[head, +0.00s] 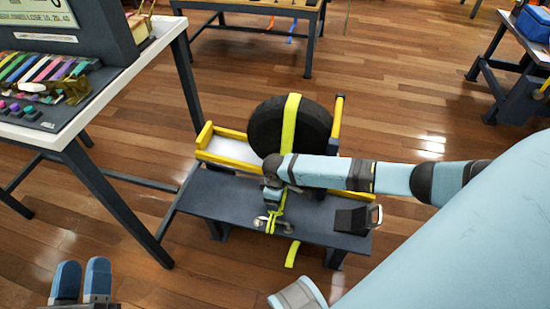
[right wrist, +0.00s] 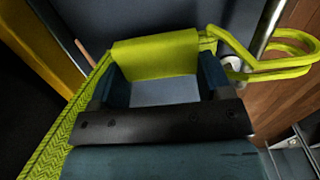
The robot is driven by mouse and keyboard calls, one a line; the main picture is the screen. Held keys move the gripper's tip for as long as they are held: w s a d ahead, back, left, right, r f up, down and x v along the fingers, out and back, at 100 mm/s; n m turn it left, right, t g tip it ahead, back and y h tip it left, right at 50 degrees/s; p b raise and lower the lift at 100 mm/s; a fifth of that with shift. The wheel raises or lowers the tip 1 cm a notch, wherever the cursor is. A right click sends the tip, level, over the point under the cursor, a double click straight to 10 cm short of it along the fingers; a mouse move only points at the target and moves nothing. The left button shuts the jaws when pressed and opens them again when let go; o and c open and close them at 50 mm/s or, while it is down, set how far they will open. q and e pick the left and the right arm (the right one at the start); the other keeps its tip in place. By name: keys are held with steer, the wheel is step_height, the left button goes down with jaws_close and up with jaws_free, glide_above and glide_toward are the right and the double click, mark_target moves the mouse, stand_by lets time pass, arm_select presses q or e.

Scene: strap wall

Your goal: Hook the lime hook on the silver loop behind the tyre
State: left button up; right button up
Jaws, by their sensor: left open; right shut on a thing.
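The lime hook (right wrist: 285,68) shows at the right of the right wrist view. Its lime block (right wrist: 155,55) is between the fingers of my right gripper (right wrist: 155,78), which is shut on it. A silver bar (right wrist: 266,28), apparently part of the silver loop, meets the hook; I cannot tell whether it is seated inside. In the head view, my right gripper (head: 271,201) is low over the bench, near the silver loop (head: 272,223), and partly hides the hook. The black tyre (head: 265,128) stands upright beyond it, with a lime strap (head: 290,120) over it. My left gripper (head: 82,283) is open and empty, lower left.
The dark bench (head: 225,198) carries a yellow-edged frame (head: 228,160) and a black block with a metal handle (head: 352,218). A lime strap end (head: 292,254) hangs at the front. A white-topped table (head: 125,75) stands left. Wooden floor is open around the bench.

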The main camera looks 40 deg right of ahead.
steer(key=shift+w+d+f, duration=0.1)
steer(key=shift+w+d, duration=0.6)
steer(key=shift+d, duration=0.15)
steer(key=shift+w+d, duration=0.1)
stand_by(0.3)
steer(key=o, duration=1)
steer(key=shift+o, duration=0.2)
